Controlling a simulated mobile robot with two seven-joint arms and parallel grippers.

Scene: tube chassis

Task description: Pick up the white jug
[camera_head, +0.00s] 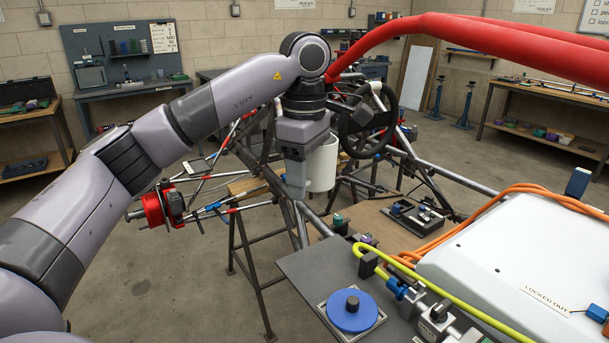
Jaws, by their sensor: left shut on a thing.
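The white jug (322,165) shows near the middle of the view as a pale, upright cylinder. My left gripper (297,185) comes down from above, pointing downward, at the jug's left side. It is shut on the jug. The wrist and gripper body hide the jug's left part, including where the fingers meet it. I cannot tell whether the jug's base touches anything below. My right gripper is not in view.
The tube chassis (455,178) with a black steering wheel (368,120) stands close behind the jug. A grey plate (305,273) with a blue disc (351,310) is in front. A white box (520,250) and orange cables (455,222) are right. Open floor (175,275) lies left.

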